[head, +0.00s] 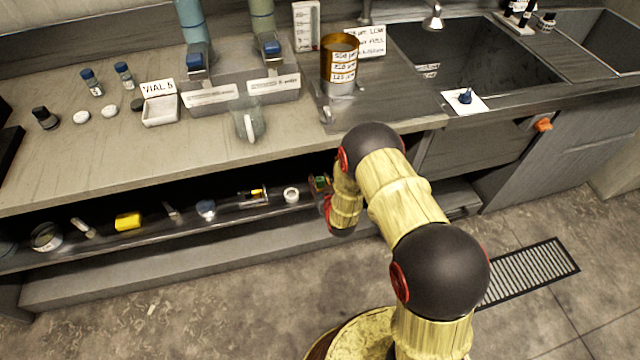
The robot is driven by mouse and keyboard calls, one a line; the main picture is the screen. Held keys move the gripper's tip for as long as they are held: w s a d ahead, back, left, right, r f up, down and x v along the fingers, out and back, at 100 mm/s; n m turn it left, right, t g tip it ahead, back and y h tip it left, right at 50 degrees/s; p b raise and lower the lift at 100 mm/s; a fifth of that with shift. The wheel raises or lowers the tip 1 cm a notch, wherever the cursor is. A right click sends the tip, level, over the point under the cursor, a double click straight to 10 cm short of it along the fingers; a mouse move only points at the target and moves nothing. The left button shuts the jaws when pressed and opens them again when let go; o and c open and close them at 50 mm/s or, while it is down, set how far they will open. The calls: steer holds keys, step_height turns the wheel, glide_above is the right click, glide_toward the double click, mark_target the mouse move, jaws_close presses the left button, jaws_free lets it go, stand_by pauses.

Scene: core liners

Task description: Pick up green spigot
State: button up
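A small green item with an orange part (320,183) shows at the lower shelf, close to the end of my arm. It is too small and partly covered for me to tell whether it is the green spigot. My arm bends down from its dark elbow to the front of this shelf. My gripper's fingers cannot be made out there, so I cannot tell whether they are open, or whether they touch the green item.
The lower shelf (170,240) also holds a white ring (291,195), a yellow block (128,221) and a blue-topped piece (205,208). The counter (60,165) overhangs it. A glass jug (246,122) and an amber container (340,62) stand above. The floor in front is clear.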

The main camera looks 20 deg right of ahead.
steer(key=c, duration=0.7)
jaws_close()
steer(key=shift+r, duration=0.1)
